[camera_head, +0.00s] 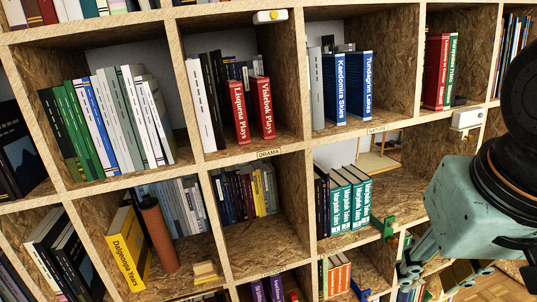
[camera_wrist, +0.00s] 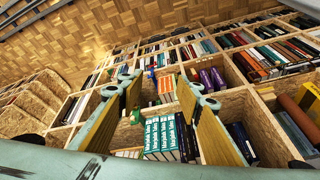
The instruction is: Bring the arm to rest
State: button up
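My arm's pale green wrist and gripper (camera_head: 428,272) are at the right edge of the head view, in front of the lower right cubbies. In the wrist view my gripper (camera_wrist: 159,88) has its two fingers spread well apart with yellowish inner pads. Nothing is held between them. The bookwall's cubbies show beyond the fingers, and I see no contact with the shelf. Part of the gripper is cut off or hidden behind the wrist in the head view.
The OSB bookwall (camera_head: 262,151) fills most of the head view. Teal books (camera_head: 347,203) and a small green object (camera_head: 384,229) sit near my gripper. A white box (camera_head: 467,119) is on the shelf edge above. A wooden floor (camera_wrist: 120,25) shows in the wrist view.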

jog(key=s+a+n+y, duration=0.1)
jog(key=s+a, duration=0.3)
jog(key=s, duration=0.4)
jog(key=shift+s+a+r+n+g, duration=0.25)
jog(key=shift+r+n+g, duration=0.05)
jog(key=shift+r+n, duration=0.1)
dwell(0.7)
